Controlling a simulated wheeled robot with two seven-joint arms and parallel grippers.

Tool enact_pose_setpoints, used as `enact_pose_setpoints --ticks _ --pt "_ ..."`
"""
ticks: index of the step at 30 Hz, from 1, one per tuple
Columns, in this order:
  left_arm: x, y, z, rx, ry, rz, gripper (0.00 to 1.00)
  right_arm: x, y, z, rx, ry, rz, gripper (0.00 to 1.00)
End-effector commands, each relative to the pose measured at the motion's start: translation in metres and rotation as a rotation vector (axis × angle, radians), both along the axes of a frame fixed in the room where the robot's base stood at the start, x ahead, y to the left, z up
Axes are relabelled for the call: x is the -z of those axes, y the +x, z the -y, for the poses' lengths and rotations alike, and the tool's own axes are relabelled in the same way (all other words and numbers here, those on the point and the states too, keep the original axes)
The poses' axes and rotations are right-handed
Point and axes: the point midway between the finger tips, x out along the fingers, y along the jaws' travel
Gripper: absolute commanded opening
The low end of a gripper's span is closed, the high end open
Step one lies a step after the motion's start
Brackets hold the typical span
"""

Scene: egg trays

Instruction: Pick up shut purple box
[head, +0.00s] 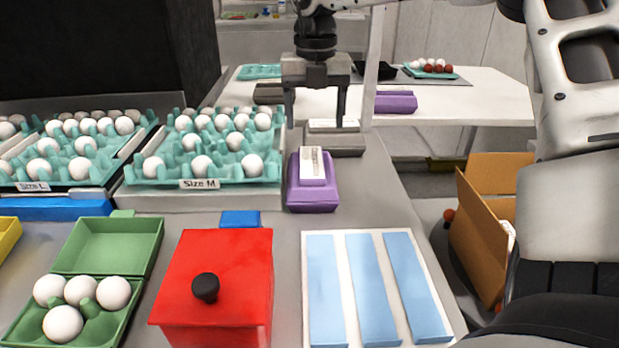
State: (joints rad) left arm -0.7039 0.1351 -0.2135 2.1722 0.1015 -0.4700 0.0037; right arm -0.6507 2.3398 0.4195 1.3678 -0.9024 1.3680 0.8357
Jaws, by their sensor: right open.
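A shut purple box (312,195) with a white label on its lid sits on the grey table, right of the Size M egg tray. My right gripper (315,122) points down with its two fingers apart and nothing between them. It appears above and behind the purple box in the picture, near a shut grey box (345,146) with a white label. The gap between fingers and boxes is hard to judge. Another purple box (396,103) lies on the white table at the back. My left gripper is out of view.
Teal egg trays (216,170) with white eggs stand at the left. In front are an open green carton (112,243) with several eggs, a red box (237,260) with a black knob, and a white board (354,245) with blue strips. An open cardboard box (478,228) stands at the right.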

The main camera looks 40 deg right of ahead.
Motion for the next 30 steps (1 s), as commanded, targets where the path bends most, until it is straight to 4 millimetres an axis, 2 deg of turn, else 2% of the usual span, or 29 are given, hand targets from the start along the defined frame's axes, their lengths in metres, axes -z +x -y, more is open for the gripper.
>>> enact_pose_setpoints --ticks 3,11,18,22,28,30 --pt "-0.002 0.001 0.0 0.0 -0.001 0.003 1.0 0.018 0.0 0.0 0.0 0.001 -0.002 0.7" --pt "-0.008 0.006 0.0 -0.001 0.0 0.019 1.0 0.037 -0.001 -0.003 -0.001 0.002 -0.002 0.7" --pt "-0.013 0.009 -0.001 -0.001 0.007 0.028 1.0 0.071 -0.001 -0.007 0.001 0.001 -0.002 0.7" --pt "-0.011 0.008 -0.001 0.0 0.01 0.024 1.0 0.079 -0.001 -0.007 -0.001 0.0 0.0 0.7" --pt "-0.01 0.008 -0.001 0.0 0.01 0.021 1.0 0.079 -0.001 -0.007 0.0 -0.001 0.001 0.7" --pt "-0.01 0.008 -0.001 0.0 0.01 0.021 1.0 0.079 -0.001 -0.007 0.0 0.0 0.001 0.51"
